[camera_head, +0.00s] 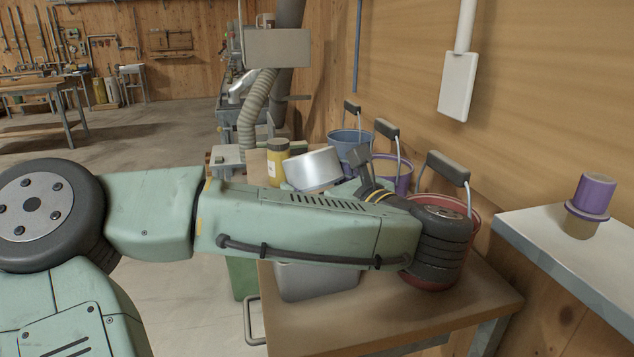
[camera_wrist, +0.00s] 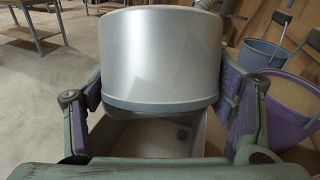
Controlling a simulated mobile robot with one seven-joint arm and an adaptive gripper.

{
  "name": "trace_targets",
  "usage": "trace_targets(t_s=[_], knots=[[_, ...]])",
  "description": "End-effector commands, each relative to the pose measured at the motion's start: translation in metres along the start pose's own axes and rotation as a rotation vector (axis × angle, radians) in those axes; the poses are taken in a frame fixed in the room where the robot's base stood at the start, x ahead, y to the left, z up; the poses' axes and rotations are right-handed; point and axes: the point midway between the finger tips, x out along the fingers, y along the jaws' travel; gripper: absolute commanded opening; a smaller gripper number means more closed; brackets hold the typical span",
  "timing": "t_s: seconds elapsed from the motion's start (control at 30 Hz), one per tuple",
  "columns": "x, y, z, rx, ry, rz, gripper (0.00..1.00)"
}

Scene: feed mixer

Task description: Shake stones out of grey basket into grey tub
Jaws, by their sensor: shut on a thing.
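The grey basket (camera_head: 312,168) is a smooth pale cylinder, held tilted above the table. In the wrist view the grey basket (camera_wrist: 160,58) fills the upper middle, with a darker band along its lower edge. My gripper (camera_wrist: 165,92) is shut on it, one purple-and-green finger at each side. The grey tub (camera_head: 318,282) stands on the table below, partly hidden by my arm. The inside of the basket is hidden.
A blue bucket (camera_head: 350,141), a purple bucket (camera_head: 404,172) and a red bucket (camera_head: 473,213) stand along the wall, handles up. A yellow jar (camera_head: 277,162) stands behind the basket. A side bench (camera_head: 535,236) holds a purple-topped item. The table's front right is clear.

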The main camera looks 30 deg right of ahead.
Motion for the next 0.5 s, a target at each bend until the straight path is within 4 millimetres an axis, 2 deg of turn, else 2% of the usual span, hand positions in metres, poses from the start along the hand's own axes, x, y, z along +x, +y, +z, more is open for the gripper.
trace_targets(t_s=[0.03,0.1,0.17,0.37,0.43,0.5], knots=[[-0.001,-0.001,0.016,-0.004,-0.001,0.001,0.41],[-0.002,-0.002,0.025,-0.004,-0.001,0.001,0.41],[-0.002,-0.001,0.021,-0.002,0.0,0.001,0.41],[0.001,0.001,-0.01,-0.002,-0.001,0.001,0.41],[0.001,0.001,-0.006,-0.003,-0.001,0.001,0.41],[-0.001,0.0,0.008,-0.004,-0.002,0.001,0.41]])
